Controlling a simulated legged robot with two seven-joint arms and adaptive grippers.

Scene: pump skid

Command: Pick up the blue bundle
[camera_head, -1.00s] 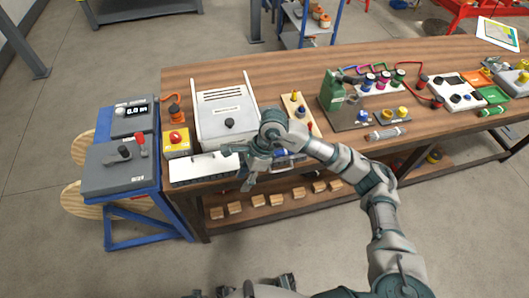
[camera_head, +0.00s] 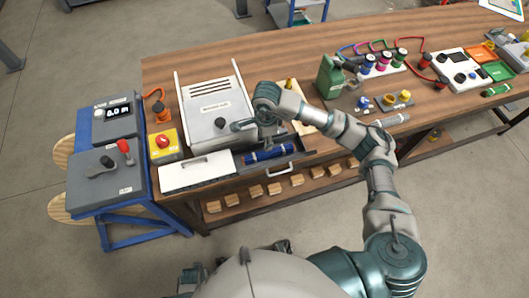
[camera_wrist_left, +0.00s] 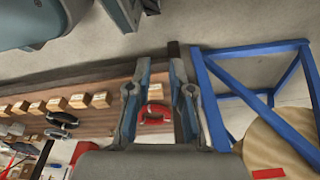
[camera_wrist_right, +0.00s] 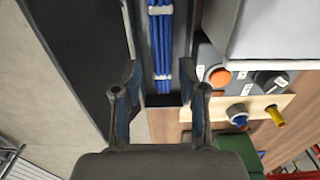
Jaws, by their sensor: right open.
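The blue bundle (camera_head: 268,153) lies lengthwise in an open dark drawer (camera_head: 303,154) at the bench's front edge. In the right wrist view the bundle (camera_wrist_right: 162,45) shows as parallel blue strands with white bands, between grey drawer walls. My right gripper (camera_wrist_right: 160,80) is open and empty; the bundle's near end lies between and beyond its fingertips in that view. In the head view the right gripper (camera_head: 256,128) hangs over the back of the drawer, just behind the bundle.
A white-lidded box (camera_head: 197,172) sits left of the drawer. A grey cabinet (camera_head: 212,110) stands behind, with a yellow emergency-stop box (camera_head: 164,143) to its left. A pegged wooden board (camera_wrist_right: 245,108) lies near the right gripper. Several wooden blocks (camera_head: 275,188) rest on the lower shelf.

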